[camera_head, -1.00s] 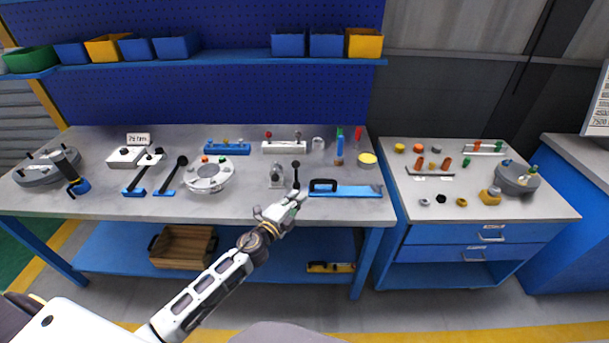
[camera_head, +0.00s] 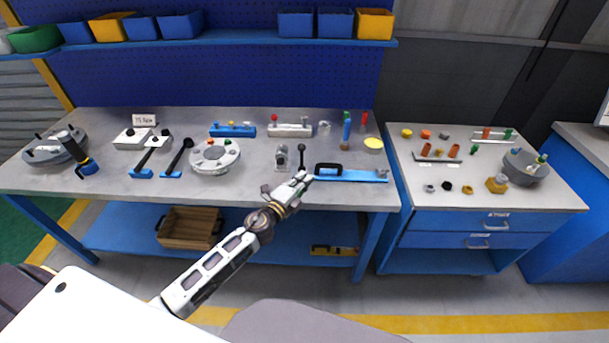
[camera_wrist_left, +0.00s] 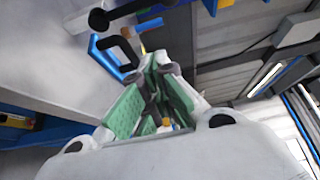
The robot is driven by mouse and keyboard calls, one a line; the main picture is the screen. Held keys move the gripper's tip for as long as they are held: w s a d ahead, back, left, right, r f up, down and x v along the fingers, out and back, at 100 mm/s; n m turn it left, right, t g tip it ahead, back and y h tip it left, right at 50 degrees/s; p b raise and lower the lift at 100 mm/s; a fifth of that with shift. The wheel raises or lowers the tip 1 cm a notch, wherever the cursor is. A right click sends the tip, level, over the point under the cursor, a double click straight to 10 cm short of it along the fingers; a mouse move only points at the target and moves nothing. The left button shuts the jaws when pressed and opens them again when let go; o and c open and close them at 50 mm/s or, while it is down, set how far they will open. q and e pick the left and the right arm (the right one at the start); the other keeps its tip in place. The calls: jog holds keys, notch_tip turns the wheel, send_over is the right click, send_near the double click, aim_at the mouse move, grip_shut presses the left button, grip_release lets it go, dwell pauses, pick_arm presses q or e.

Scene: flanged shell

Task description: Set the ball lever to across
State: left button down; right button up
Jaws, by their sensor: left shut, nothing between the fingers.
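The ball lever (camera_head: 301,158) is a dark rod with a black ball on top. It stands nearly upright at the right of a small grey valve-like body (camera_head: 282,157) on the bench. In the left wrist view a black ball and rod (camera_wrist_left: 101,18) show at upper left. My left gripper (camera_head: 303,181) is at the bench's front edge, just in front of and slightly right of the lever's lower end. Its green-padded fingers (camera_wrist_left: 158,88) are shut with nothing between them. The ball appears clear of the fingers. My right gripper is not in view.
A blue plate with a black handle (camera_head: 350,175) lies just right of the gripper. A round grey flange (camera_head: 215,157) sits to the left. Blue and grey blocks stand behind. The bench top (camera_head: 250,178) between flange and valve is clear.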

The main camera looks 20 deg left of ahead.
pick_arm(q)
jog(key=shift+x, duration=4.8)
jog(key=a, duration=0.4)
jog(key=shift+s+p, duration=0.2)
jog(key=shift+p, duration=0.1)
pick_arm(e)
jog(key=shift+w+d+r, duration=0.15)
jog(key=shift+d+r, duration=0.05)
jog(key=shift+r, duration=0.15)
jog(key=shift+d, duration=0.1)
pick_arm(q)
jog(key=shift+a, duration=0.1)
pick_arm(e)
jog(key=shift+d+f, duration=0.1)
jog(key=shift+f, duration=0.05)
pick_arm(q)
jog(key=shift+n+b, duration=0.3)
jog(key=shift+b, duration=0.4)
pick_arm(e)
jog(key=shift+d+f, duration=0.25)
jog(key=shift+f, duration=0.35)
